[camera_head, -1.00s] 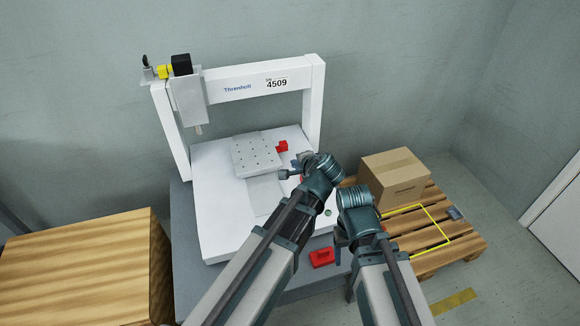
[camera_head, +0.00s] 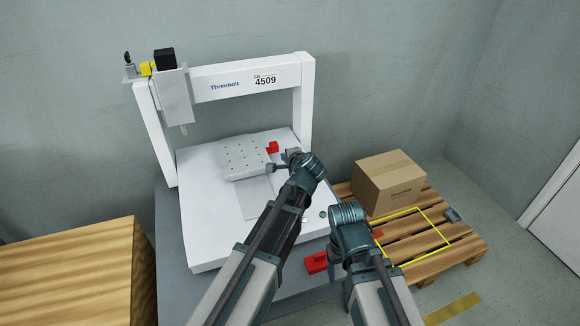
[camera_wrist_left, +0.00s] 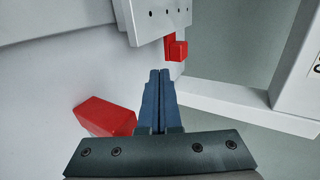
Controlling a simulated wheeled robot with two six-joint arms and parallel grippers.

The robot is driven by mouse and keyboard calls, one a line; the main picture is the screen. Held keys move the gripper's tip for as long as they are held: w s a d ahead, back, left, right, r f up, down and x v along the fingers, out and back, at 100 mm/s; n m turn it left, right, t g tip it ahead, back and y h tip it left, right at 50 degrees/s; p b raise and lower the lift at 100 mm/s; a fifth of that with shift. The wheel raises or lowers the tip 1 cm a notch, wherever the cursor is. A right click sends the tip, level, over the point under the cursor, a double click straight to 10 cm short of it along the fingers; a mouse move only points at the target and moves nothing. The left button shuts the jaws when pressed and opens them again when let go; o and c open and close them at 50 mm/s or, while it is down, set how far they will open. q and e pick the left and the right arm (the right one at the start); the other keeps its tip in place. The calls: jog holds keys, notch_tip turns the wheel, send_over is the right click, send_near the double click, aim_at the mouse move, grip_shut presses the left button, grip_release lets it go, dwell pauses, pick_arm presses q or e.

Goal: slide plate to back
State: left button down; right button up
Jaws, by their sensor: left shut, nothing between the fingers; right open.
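The plate (camera_head: 243,160) is a light grey slab with a grid of holes, on the white machine base (camera_head: 200,225) under the gantry. A red block (camera_head: 272,147) is at its right side. My left gripper (camera_head: 272,168) is shut and empty, close to the plate's right front corner; contact cannot be told. In the left wrist view, its shut fingers (camera_wrist_left: 160,85) point toward the plate (camera_wrist_left: 157,18) and red block (camera_wrist_left: 176,50), with a visible gap in the picture. My right gripper (camera_head: 336,252) is open, low at the front right of the base, its fingers mostly hidden.
The white gantry (camera_head: 240,80) with its screwdriver head (camera_head: 176,95) stands over the base. A red part (camera_head: 316,262) lies beside my right gripper. Another red block (camera_wrist_left: 105,117) is left of my left fingers. A cardboard box (camera_head: 390,183) stands on a pallet at the right.

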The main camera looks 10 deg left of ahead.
aim_at(278, 149)
pick_arm(q)
jog(key=shift+w+a+f, duration=0.1)
jog(key=shift+w+a, duration=0.25)
jog(key=shift+w, duration=0.3)
jog(key=shift+w+a, duration=0.35)
jog(key=shift+w, duration=0.25)
jog(key=shift+w+a, duration=0.4)
jog(key=shift+w, duration=0.25)
pick_arm(e)
jog(key=shift+f, duration=0.1)
pick_arm(q)
jog(key=shift+w+a, duration=0.45)
jog(key=shift+w, duration=0.3)
jog(key=shift+w+a, duration=0.4)
jog(key=shift+w, duration=0.3)
